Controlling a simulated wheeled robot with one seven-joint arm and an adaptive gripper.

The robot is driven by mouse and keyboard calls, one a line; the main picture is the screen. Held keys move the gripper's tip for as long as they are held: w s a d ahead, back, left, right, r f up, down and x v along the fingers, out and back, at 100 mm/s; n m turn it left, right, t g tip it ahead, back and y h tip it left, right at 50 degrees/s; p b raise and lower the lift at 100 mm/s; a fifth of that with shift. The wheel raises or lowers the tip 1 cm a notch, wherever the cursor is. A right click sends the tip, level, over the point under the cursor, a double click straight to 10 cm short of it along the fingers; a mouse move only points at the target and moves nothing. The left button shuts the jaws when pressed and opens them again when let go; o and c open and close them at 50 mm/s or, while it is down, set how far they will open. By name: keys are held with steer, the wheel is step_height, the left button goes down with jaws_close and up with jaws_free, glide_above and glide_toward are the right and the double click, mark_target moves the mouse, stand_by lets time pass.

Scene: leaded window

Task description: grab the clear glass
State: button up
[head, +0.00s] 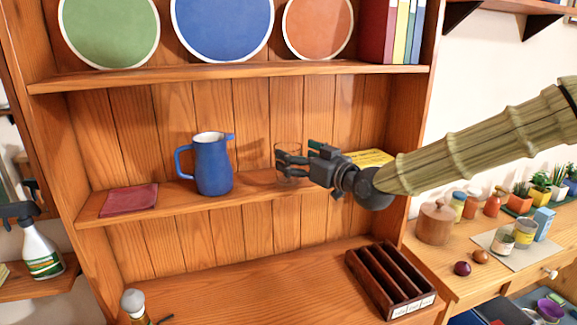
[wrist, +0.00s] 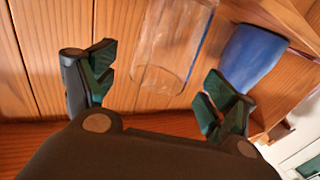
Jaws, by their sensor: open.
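The clear glass (head: 288,158) stands upright on the middle shelf of the wooden hutch, right of the blue jug. In the wrist view the glass (wrist: 172,45) shows beyond the fingertips, a little right of the middle of the gap. My gripper (head: 290,166) reaches in from the right, its fingers at the glass in the head view and partly covering it. In the wrist view my gripper (wrist: 155,82) has its two fingers spread wide. I cannot tell whether either finger touches the glass.
The blue jug (head: 213,165) stands left of the glass on the shelf (head: 262,191), and a red folded cloth (head: 129,199) lies farther left. A yellow item (head: 370,157) is behind my gripper. Plates stand on the shelf above. A dark divided tray (head: 377,288) sits below.

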mark_target(281, 147)
steer(key=shift+p+x, duration=0.65)
steer(key=shift+x, duration=1.2)
steer(key=c, duration=1.5)
steer(key=shift+r, duration=0.1)
steer(key=shift+c, duration=0.3)
